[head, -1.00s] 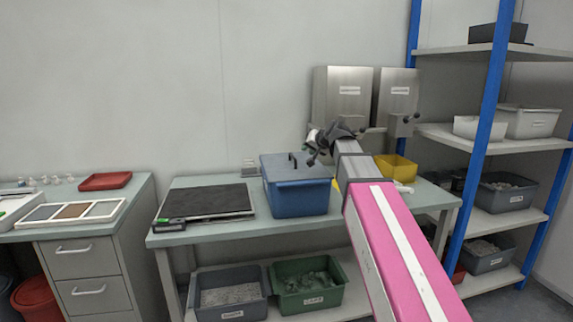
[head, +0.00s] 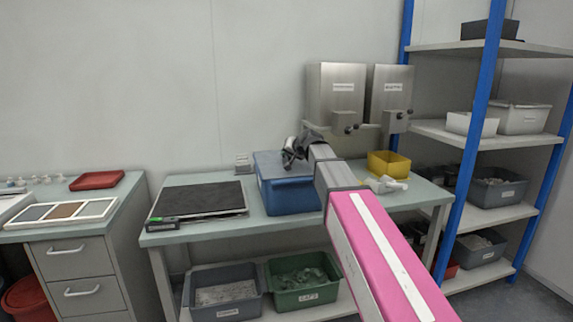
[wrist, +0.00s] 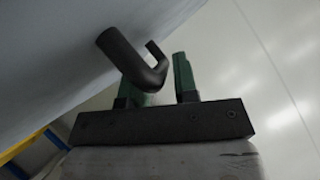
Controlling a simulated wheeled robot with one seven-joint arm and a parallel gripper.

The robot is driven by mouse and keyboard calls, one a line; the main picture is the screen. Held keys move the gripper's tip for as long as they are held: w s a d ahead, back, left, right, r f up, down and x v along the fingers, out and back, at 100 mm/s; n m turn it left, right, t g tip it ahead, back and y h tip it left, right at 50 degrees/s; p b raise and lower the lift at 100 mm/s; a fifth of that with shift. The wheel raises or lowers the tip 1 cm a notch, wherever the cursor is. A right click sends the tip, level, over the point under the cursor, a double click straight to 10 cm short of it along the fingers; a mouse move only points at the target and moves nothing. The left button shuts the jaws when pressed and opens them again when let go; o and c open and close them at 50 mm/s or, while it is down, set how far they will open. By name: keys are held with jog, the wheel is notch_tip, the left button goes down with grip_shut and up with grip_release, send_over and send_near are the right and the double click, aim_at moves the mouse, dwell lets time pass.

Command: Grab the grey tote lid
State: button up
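The tote lid (head: 268,162), blue-grey in the head view, lies on the blue tote (head: 290,198) on the bench. In the wrist view the lid (wrist: 55,45) fills the upper left as a tilted grey-blue surface, with a bent black handle (wrist: 122,55) standing out from it. My gripper (head: 292,153) is over the lid in the head view and hides the handle there. In the wrist view its two green fingers (wrist: 165,78) are apart, close to the handle. The handle's bend covers part of the left finger; I cannot tell whether they touch.
Steel dispensers (head: 337,95) stand behind the tote, with a yellow bin (head: 388,163) at its right. A black-topped scale (head: 200,199) lies at its left. Blue-posted shelving (head: 470,140) rises on the right. Grey (head: 224,309) and green (head: 304,297) bins sit below.

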jog(key=shift+w+a+f, duration=0.1)
jog(key=shift+w+a, duration=0.05)
jog(key=shift+w, duration=0.05)
grip_shut()
